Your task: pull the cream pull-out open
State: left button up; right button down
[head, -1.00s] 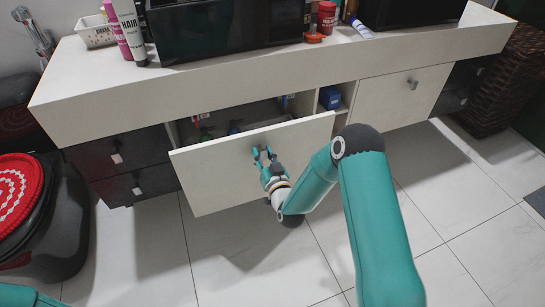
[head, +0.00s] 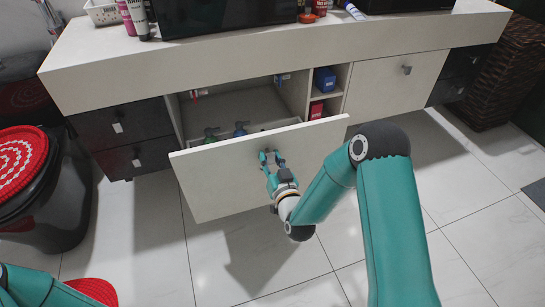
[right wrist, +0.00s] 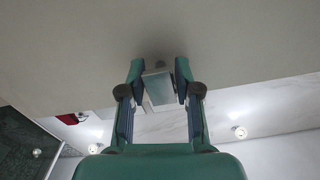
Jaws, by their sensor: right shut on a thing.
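The cream pull-out (head: 232,177) is drawn out from the white vanity at the left of its middle. Its front panel stands clear of the cabinet, and bottles (head: 240,130) show inside behind it. My right gripper (head: 270,157) is at the upper middle of the panel's front. In the right wrist view its fingers (right wrist: 160,82) are on both sides of a small square metal handle (right wrist: 158,87) on the cream front (right wrist: 230,40). The gripper is shut on this handle. Of my left arm only a link shows at the lower left; its gripper is out of view.
Dark drawers (head: 122,135) are left of the pull-out. Open shelves with a blue box (head: 325,79) and a red box (head: 316,110) are right of it. A black bin with a red lid (head: 22,160) stands at the left.

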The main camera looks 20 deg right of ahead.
jog(key=shift+s+a, duration=0.2)
jog(key=shift+s, duration=0.05)
jog(key=c, duration=0.9)
grip_release()
jog(key=shift+w, duration=0.1)
jog(key=shift+d, duration=0.1)
jog(key=s, duration=0.7)
jog(key=shift+s+a, duration=0.25)
jog(key=shift+f, duration=0.15)
